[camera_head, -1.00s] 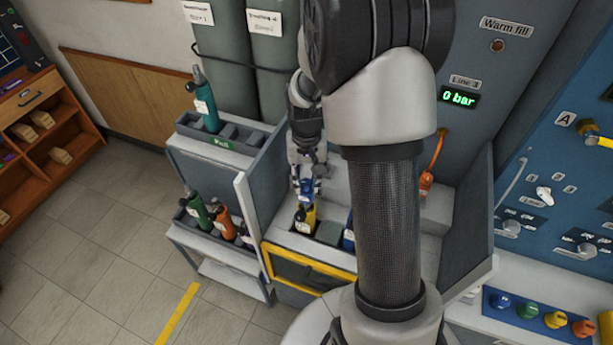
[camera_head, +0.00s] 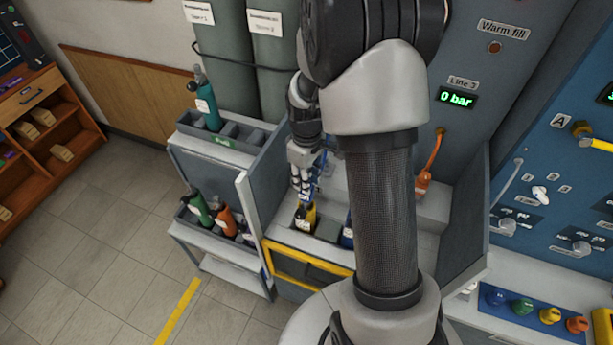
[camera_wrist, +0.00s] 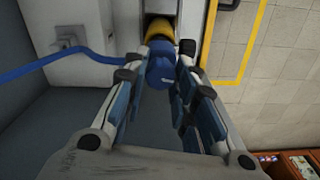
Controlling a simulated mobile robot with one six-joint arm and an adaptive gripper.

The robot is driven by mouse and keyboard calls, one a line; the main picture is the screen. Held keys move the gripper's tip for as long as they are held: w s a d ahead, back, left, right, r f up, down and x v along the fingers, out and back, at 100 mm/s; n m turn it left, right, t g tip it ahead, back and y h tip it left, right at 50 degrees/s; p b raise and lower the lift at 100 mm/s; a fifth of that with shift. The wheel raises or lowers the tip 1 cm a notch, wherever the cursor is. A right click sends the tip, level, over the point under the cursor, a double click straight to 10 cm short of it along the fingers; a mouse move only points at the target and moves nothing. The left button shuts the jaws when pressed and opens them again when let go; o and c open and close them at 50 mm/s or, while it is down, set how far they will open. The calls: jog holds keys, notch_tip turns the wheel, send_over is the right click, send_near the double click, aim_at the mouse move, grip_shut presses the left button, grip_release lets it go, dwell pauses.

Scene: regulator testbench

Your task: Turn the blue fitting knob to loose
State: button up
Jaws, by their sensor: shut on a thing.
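The blue fitting knob (camera_wrist: 164,66) shows in the wrist view between my two fingertips, in front of a yellow cylinder body (camera_wrist: 160,30). My gripper (camera_wrist: 158,68) is shut on the knob, with one finger on each side. In the head view my gripper (camera_head: 304,192) points down at the yellow and black cylinder (camera_head: 306,218), which stands in the bench slot. There the knob is mostly hidden by my fingers. A blue hose (camera_wrist: 45,65) runs in from the left in the wrist view.
A blue cylinder (camera_head: 347,236) stands in the slot to the right, partly behind my arm. A grey partition (camera_head: 247,215) rises at the left, with a rack of several cylinders (camera_head: 222,218) beyond it. The Line 3 display (camera_head: 457,97) reads 0 bar.

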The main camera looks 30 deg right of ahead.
jog(key=shift+n, duration=1.1)
jog(key=o, duration=1.1)
notch_tip(320, 180, up, 12)
